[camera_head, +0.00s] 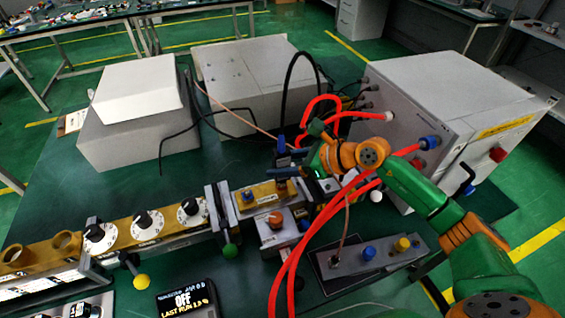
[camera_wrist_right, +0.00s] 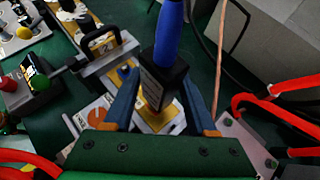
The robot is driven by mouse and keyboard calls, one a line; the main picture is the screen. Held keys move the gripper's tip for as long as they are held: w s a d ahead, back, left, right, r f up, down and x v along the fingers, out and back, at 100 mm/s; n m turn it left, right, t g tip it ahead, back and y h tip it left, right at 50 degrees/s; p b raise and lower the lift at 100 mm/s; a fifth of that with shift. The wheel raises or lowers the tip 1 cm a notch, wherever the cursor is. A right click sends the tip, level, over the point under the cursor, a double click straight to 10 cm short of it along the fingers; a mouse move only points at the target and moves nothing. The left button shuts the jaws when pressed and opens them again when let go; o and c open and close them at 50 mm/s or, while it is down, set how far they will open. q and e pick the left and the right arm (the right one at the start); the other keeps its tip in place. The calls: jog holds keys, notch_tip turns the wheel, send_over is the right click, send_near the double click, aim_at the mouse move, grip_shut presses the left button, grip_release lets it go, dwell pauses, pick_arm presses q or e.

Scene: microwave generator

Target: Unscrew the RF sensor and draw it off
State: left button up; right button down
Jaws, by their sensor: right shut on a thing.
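The RF sensor appears to be the black block with a blue cylindrical end (camera_wrist_right: 166,75), held between my right gripper's blue fingers (camera_wrist_right: 159,88) in the right wrist view. My right gripper (camera_head: 288,168) is shut on it above the brass-coloured waveguide section (camera_head: 262,194) in the head view. There the sensor shows only as small dark and blue parts (camera_head: 283,146), partly hidden by the gripper. I cannot tell whether its lower end still touches the waveguide. My left gripper is not in view.
Red hoses (camera_head: 322,215) loop close to my right arm. A thin copper-coloured cable (camera_wrist_right: 232,45) runs beside the sensor. The grey generator cabinet (camera_head: 430,100) stands at the right. Dials (camera_head: 147,222) line the waveguide at the left. A display (camera_head: 187,299) reads OFF at the front.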

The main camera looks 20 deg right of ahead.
aim_at(285, 150)
jog(key=shift+r, duration=0.15)
jog(key=shift+r+p, duration=1.75)
jog(key=shift+r, duration=0.4)
jog(key=shift+f, duration=0.1)
